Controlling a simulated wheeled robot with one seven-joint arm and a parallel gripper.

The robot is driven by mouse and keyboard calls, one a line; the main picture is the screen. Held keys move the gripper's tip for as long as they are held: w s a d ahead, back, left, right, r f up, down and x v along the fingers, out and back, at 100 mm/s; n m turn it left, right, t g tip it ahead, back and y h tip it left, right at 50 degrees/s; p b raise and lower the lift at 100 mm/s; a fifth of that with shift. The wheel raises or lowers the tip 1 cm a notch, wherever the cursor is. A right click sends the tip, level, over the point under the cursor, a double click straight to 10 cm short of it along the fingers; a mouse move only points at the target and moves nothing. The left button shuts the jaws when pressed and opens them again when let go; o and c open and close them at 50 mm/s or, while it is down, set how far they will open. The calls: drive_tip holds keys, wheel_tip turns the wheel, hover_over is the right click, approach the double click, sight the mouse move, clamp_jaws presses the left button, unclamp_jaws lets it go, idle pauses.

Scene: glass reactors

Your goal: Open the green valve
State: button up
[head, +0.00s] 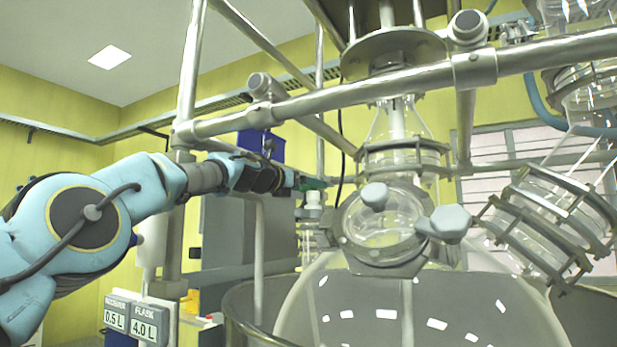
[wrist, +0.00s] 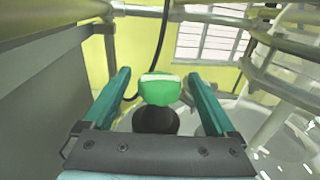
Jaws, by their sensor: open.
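The green valve (wrist: 160,90) shows in the wrist view as a green handle with a pale top edge, above a dark round part. My gripper (wrist: 158,76) is open, with one teal finger on each side of the handle. In the head view, my gripper (head: 296,181) is at the green valve (head: 313,184), left of the glass reactor. The fingers are small there and partly hidden.
Metal frame bars (head: 350,92) cross above my arm. The large glass vessel (head: 400,300) and its flanged necks stand to the right. A grey panel (wrist: 50,80) is close on the left in the wrist view. A dark cable (wrist: 160,45) hangs behind the valve.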

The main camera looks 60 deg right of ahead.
drive_tip(key=shift+s+d, duration=0.1)
drive_tip(key=shift+d, duration=0.35)
drive_tip(key=c, duration=1.4)
drive_tip(key=shift+s+r+n+t+p, duration=0.25)
drive_tip(key=shift+n+t+p, duration=0.15)
drive_tip(key=shift+t+p, duration=0.3)
drive_tip(key=n+t+p, duration=0.1)
drive_tip(key=t+p, duration=0.1)
drive_tip(key=p, duration=0.1)
drive_tip(key=shift+r+n, duration=0.15)
drive_tip(key=shift+n, duration=0.15)
drive_tip(key=shift+w+f+n+t+p, duration=0.2)
drive_tip(key=shift+f+n+t+p, duration=0.2)
drive_tip(key=shift+t+p, duration=0.4)
drive_tip(key=o, duration=1.4)
